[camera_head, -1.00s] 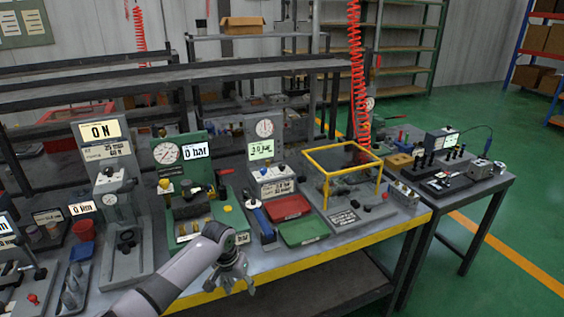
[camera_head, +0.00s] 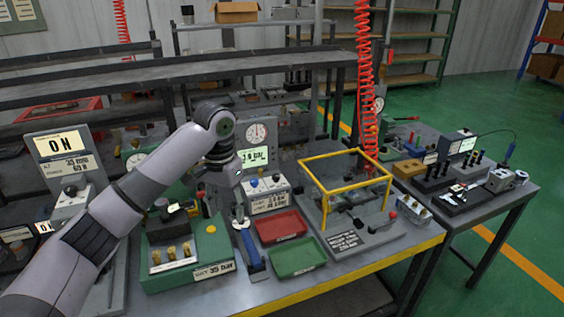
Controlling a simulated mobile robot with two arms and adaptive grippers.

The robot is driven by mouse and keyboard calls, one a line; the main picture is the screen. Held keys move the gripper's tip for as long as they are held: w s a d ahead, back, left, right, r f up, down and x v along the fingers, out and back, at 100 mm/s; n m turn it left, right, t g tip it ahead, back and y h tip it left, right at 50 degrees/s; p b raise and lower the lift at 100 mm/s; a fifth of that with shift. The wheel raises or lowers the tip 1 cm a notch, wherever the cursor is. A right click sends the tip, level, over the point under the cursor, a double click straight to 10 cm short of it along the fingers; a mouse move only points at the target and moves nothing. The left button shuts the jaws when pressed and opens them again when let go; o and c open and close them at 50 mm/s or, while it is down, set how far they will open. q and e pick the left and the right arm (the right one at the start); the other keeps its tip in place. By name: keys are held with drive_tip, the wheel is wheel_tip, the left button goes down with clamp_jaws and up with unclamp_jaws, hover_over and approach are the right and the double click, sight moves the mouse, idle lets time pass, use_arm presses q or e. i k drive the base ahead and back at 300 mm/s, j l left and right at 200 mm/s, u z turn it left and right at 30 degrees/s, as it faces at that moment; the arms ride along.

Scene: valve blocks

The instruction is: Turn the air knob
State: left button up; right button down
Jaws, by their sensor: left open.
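The grey test station (camera_head: 271,142) with a round dial and a lit green display reading about 3.0 bar stands mid-bench. At its front is a small box (camera_head: 270,203) with a blue knob (camera_head: 253,183) and a pale knob (camera_head: 276,178); I cannot tell which knob is the air knob. My left gripper (camera_head: 228,190) hangs pointing down just left of this box, in front of the station's left edge. It is open and holds nothing that I can see. Its fingertips are partly lost against the parts behind. My right gripper is not in view.
A red tray (camera_head: 281,226) and a green tray (camera_head: 297,258) lie in front of the box. A yellow frame (camera_head: 345,160) stands to the right, with a red coiled hose above.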

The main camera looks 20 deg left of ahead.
sight(276, 177)
drive_tip(key=i, duration=1.35)
